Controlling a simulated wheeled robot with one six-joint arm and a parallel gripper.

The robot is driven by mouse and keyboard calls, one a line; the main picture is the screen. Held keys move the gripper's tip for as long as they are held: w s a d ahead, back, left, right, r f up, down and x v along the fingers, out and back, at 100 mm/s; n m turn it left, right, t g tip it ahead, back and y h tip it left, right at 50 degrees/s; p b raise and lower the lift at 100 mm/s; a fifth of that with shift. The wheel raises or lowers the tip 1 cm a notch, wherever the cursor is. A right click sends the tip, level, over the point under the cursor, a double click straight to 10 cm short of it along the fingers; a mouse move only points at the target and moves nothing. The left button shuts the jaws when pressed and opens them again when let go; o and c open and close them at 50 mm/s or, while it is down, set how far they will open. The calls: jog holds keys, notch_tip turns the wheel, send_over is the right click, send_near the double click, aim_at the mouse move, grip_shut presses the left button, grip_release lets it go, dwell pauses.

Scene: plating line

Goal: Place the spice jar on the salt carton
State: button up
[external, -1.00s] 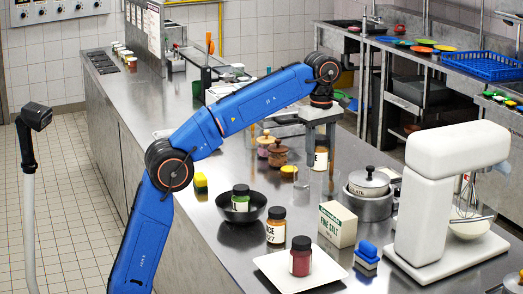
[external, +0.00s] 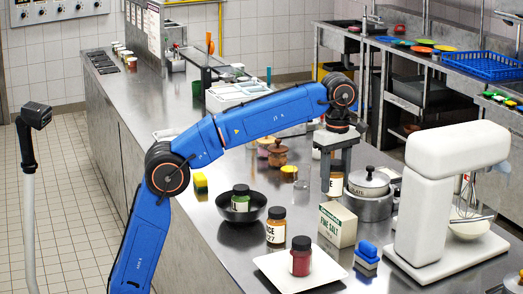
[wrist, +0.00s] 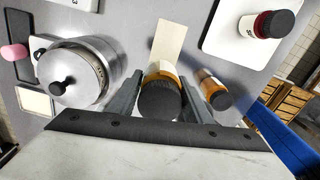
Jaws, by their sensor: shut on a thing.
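The spice jar (external: 336,185), with amber contents, a pale label and a dark lid, is held between the two fingers of my gripper (external: 335,178). In the wrist view its black lid and amber body (wrist: 160,95) sit between the fingers. The carton's pale top (wrist: 168,45) shows just beyond the jar in the wrist view. The jar appears apart from the carton.
A lidded steel pot (external: 369,203) is close on the right. A similar amber jar (external: 276,226) and a black bowl (external: 241,212) holding a green jar stand left. A white plate (external: 270,263) with a red jar, a blue brush (external: 367,255) and a white mixer (external: 425,215) are nearer.

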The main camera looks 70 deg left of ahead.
aim_at(336, 162)
jog(key=shift+f, duration=1.6)
jog(key=shift+f, duration=0.1)
jog(key=o, duration=1.2)
notch_tip(336, 162, up, 7)
jog(key=shift+f, duration=0.1)
jog(key=shift+r, duration=0.45)
